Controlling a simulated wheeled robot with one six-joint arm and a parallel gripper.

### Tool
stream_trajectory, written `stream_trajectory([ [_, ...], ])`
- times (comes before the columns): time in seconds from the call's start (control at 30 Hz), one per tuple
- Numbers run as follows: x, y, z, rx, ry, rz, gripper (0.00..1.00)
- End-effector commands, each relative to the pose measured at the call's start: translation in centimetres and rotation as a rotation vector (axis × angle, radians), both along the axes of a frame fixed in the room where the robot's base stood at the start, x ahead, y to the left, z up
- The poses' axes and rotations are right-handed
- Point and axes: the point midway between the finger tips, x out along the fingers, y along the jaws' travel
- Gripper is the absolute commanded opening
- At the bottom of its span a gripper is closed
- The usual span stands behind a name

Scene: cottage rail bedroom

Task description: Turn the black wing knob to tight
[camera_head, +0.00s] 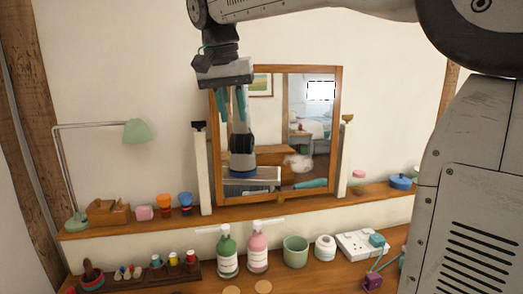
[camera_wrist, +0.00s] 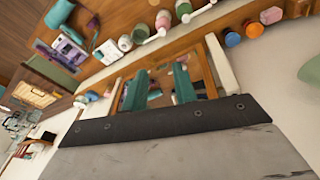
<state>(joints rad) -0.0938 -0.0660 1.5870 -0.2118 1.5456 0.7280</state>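The black wing knob (camera_head: 199,126) sits on top of the white left post of the mirror stand. In the head view it is small, and I cannot tell how it is turned. My gripper (camera_head: 230,108) hangs fingers down in front of the mirror's upper left part, above and to the right of the knob, apart from it. Its two teal fingers are spread with nothing between them. They also show apart in the wrist view (camera_wrist: 160,80), over the mirror. I cannot make out the knob in the wrist view; the white post (camera_wrist: 220,65) shows there.
The wood-framed mirror (camera_head: 338,130) stands between two posts; a brass-coloured knob (camera_head: 347,118) tops the right one. A green lamp (camera_head: 136,131), wooden box (camera_head: 108,212) and small jars line the shelf. Bottles (camera_head: 228,255), a green cup (camera_head: 295,251) and a white box (camera_head: 360,243) stand below.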

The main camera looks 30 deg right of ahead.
Motion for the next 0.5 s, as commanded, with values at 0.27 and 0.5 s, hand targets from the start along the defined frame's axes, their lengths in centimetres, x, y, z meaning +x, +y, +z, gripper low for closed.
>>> stream_trajectory([
  [0.27, -5.2, -0.4, -2.5, 0.026, 0.021, 0.120, 0.28],
  [0.5, -9.0, -0.6, -4.7, 0.045, 0.033, 0.211, 0.28],
])
